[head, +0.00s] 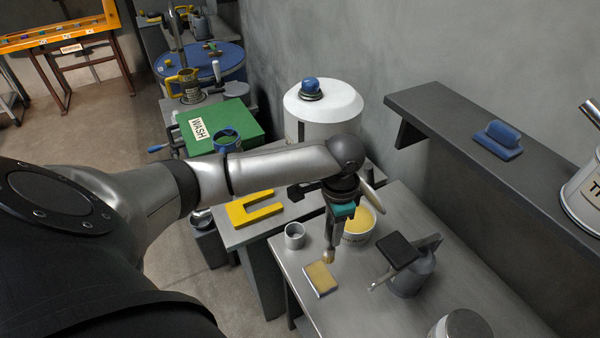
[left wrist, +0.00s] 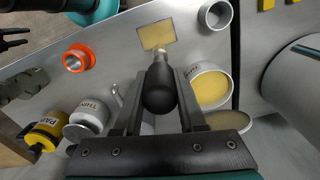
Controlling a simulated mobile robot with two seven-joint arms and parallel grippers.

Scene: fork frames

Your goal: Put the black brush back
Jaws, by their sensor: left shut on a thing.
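My left gripper (head: 335,232) is shut on the black brush and points down over the grey bench. The brush's dark rounded handle (left wrist: 160,88) sits between the fingers in the left wrist view. Its pale bristles (head: 329,257) show below the fingers in the head view, close above or at the yellow-topped pad (head: 321,279); I cannot tell whether they touch it. A small grey cup (head: 294,236) stands left of the brush, and a white tub with yellow contents (head: 360,222) stands behind it. A dark forked shape at the left wrist view's left edge may be my right gripper (left wrist: 22,38).
An orange-rimmed jar (left wrist: 78,59) and a yellow can (left wrist: 44,133) show in the left wrist view. A shelf (head: 450,112) with a blue-handled tool (head: 497,140) runs along the wall.

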